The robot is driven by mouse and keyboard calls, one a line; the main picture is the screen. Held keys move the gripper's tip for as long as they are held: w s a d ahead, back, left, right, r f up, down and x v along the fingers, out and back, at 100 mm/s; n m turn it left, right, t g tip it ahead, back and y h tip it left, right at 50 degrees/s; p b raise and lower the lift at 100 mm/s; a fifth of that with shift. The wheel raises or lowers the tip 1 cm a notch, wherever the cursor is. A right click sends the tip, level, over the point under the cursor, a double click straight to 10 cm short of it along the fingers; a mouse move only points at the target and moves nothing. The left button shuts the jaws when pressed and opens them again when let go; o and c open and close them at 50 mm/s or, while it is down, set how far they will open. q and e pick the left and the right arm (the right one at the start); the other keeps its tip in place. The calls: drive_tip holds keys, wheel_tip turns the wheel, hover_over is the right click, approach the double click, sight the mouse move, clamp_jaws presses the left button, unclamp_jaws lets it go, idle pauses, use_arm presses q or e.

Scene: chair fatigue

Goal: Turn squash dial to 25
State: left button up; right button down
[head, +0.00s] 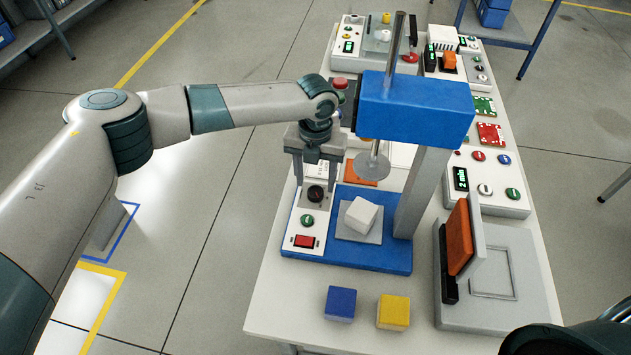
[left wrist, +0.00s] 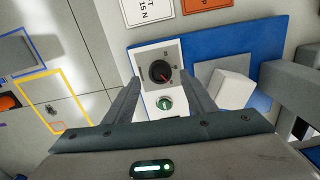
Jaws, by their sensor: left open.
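The squash dial (head: 315,194) is a black round knob on the white control panel of the blue press (head: 345,259). It also shows in the left wrist view (left wrist: 160,72), with its markings too small to read. My left gripper (head: 317,180) is open, pointing down over the panel, with its fingers on either side of the dial and apart from it. In the left wrist view the two fingers (left wrist: 163,95) flank the panel. A green button (head: 307,220) and a red switch (head: 304,241) sit below the dial. My right gripper is not in view.
A white cube (head: 361,215) sits on the press plate under the round press disc (head: 373,166). The blue press head (head: 415,108) and grey column (head: 424,190) stand right of my gripper. Blue (head: 340,303) and yellow (head: 393,311) cubes lie in front. A grey fixture (head: 510,262) stands at right.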

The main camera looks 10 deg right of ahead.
sight(315, 191)
use_arm(q)
drive_tip(key=shift+f+p, duration=0.35)
drive_tip(key=shift+f, duration=1.3)
drive_tip(key=shift+c, duration=0.2)
drive_tip(key=c, duration=1)
